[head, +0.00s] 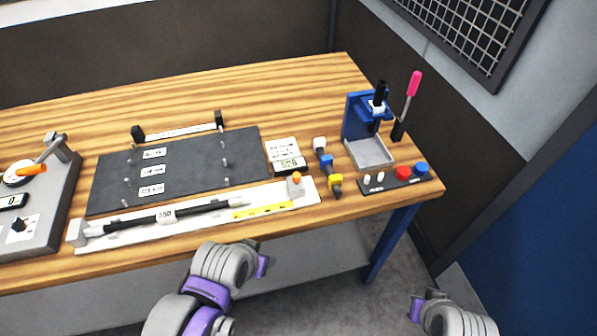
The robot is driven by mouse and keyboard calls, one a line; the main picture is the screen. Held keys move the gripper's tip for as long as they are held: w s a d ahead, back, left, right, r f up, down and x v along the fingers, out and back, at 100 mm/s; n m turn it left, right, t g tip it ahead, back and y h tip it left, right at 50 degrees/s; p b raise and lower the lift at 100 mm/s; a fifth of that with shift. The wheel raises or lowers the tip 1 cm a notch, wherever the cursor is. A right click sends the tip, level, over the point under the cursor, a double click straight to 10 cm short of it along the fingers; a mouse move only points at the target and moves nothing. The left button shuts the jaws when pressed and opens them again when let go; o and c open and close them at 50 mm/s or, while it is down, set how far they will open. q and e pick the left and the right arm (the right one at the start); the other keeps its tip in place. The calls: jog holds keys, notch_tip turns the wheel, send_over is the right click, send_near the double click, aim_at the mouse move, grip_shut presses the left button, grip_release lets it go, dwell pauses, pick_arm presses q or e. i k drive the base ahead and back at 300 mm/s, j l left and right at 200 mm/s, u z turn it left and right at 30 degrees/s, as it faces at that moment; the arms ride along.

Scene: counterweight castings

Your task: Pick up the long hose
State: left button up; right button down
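A long black hose (135,223) with a white label that seems to read 350 and pale ends lies along a white measuring fixture (268,193) at the table's front edge. My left gripper (262,266) is in front of the table edge, below the fixture and apart from the hose. Only its purple finger part shows, so its opening cannot be told. My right gripper (416,308) is low at the right, off the table and far from the hose; its opening is also unclear.
A dark board (195,172) with pegs and labels lies behind the fixture. A blue press (356,120) and a button panel (395,178) stand at the right. A grey gauge unit (52,205) is at the left. The table's back strip is mostly clear.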

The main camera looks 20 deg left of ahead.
aim_at(169, 215)
jog(key=u, duration=1.85)
